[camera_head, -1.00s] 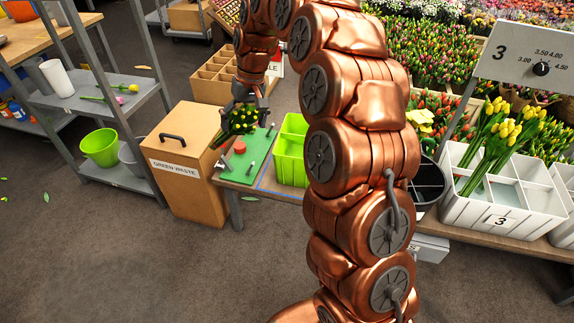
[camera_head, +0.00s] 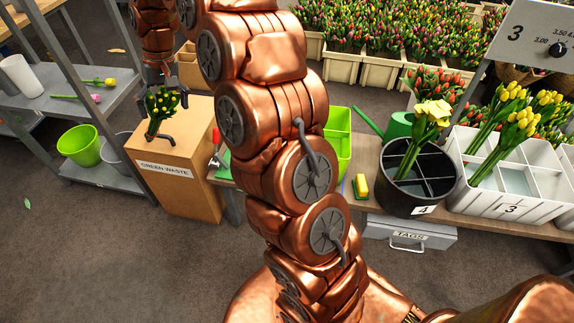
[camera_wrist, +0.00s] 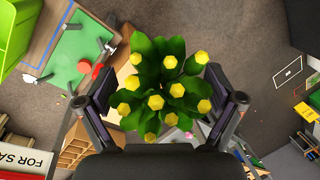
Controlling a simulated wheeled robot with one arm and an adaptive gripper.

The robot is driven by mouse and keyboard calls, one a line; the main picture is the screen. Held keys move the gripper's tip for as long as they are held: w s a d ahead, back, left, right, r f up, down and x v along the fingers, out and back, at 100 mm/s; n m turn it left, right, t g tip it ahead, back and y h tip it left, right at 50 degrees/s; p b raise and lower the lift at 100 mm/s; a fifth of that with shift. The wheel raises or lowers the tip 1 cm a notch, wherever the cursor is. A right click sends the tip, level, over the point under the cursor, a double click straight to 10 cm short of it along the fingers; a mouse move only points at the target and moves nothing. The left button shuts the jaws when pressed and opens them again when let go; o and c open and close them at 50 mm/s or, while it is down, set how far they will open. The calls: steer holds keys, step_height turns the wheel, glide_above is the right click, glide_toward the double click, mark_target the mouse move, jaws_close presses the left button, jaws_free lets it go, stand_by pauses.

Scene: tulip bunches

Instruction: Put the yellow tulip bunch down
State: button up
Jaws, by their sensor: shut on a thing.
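The yellow tulip bunch (camera_head: 161,103) has yellow heads and green leaves. In the head view it appears against the top left part of the green waste bin (camera_head: 180,190); I cannot tell whether it is directly above the lid. My gripper (camera_head: 158,84) is shut on the bunch and holds it up. In the wrist view the bunch (camera_wrist: 165,90) fills the space between my gripper's fingers (camera_wrist: 160,86), heads facing the camera. The leaves and heads hide its stems.
The wrist view shows a green mat (camera_wrist: 72,56) with a red round thing (camera_wrist: 84,66) on a bench. A black divided bucket (camera_head: 418,190) and a white crate (camera_head: 520,200) stand right. Shelves (camera_head: 70,85) stand left. Grey floor lies in front.

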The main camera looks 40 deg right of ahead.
steer(key=s+d+r+m+t+y+p, duration=0.15)
steer(key=d+r+m+p, duration=0.35)
steer(key=d+m, duration=0.65)
steer(key=s+d+r+m+t+p, duration=0.2)
steer(key=d+r+m+p, duration=0.3)
steer(key=d+m, duration=0.65)
steer(key=s+d+f+m+t+h+b, duration=0.1)
steer(key=s+d+f+m+t+b, duration=0.1)
steer(key=s+d+f+m, duration=0.3)
steer(key=s+d+f+m+t+b, duration=0.1)
steer(key=d+f+m+t, duration=0.15)
steer(key=d, duration=0.45)
step_height(320, 180, down, 10)
steer(key=shift+p, duration=0.4)
steer(key=shift+d+r, duration=0.1)
steer(key=o, duration=1.4)
steer(key=shift+c, duration=0.2)
